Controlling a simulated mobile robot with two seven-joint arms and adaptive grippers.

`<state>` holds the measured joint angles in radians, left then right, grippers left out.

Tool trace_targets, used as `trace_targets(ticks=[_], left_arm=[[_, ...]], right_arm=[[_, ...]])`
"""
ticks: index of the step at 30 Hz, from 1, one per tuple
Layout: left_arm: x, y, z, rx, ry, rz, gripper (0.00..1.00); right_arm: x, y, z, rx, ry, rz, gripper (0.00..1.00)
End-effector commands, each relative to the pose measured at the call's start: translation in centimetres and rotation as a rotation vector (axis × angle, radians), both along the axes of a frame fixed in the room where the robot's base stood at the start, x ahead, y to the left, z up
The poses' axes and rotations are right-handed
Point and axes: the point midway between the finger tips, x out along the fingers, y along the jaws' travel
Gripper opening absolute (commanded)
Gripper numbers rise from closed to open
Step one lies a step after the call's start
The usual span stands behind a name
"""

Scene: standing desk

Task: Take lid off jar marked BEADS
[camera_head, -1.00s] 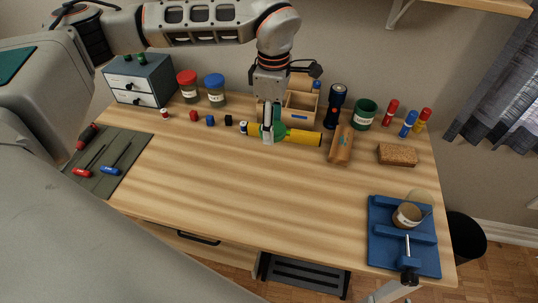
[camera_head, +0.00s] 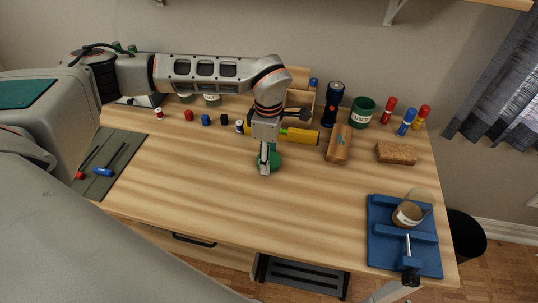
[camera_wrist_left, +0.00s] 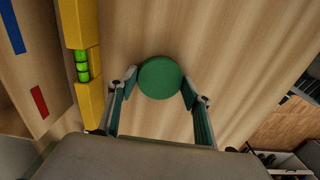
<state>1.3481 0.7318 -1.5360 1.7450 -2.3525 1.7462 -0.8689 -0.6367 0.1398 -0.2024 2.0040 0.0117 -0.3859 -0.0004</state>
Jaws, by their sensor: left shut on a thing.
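My left gripper (camera_head: 265,165) is above the middle of the desk with its fingers around a round green lid (camera_head: 272,158). In the left wrist view, the green lid (camera_wrist_left: 160,78) sits between the two fingertips (camera_wrist_left: 160,82). I cannot tell whether anything is under it. Two labelled jars (camera_head: 212,99) stand at the back left, their tops hidden by my left arm. Another labelled jar (camera_head: 406,215) sits in a blue holder (camera_head: 385,250) at the front right. I cannot read BEADS on any label. My right gripper is not in view.
A yellow level (camera_head: 300,136) lies behind the gripper; it also shows in the left wrist view (camera_wrist_left: 88,100). A wooden block tool (camera_head: 339,143), a flashlight (camera_head: 333,103), a green pot (camera_head: 362,111) and a cork block (camera_head: 396,153) stand right. The front middle desk is clear.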

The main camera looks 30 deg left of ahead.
Motion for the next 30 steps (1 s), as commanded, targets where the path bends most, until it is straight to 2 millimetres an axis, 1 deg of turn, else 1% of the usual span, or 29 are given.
trace_targets(ticks=[4, 8, 9, 10, 19, 22, 26, 30], left_arm=[[0.0, 0.0, 0.1, -0.001, -0.001, -0.001, 0.24], [0.0, 0.0, -0.2, 0.000, 0.000, 0.000, 0.24], [0.0, 0.0, -0.2, -0.001, -0.001, 0.000, 0.60], [0.0, 0.0, -0.2, -0.001, -0.001, 0.000, 0.66], [0.0, 0.0, -0.1, -0.001, -0.001, -0.001, 0.66], [0.0, 0.0, 0.2, -0.001, -0.001, -0.001, 0.66], [0.1, -0.1, 1.7, -0.002, -0.006, -0.002, 0.66], [0.2, 0.0, 4.5, -0.001, -0.007, -0.002, 0.66]], right_arm=[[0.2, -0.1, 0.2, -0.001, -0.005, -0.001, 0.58], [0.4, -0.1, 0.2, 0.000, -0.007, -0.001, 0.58], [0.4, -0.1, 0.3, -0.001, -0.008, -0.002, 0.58], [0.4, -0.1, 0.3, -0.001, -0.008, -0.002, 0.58], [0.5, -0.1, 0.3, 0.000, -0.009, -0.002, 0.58], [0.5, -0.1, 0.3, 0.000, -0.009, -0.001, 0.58], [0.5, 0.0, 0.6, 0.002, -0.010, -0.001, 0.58], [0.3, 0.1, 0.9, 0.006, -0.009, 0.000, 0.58]])
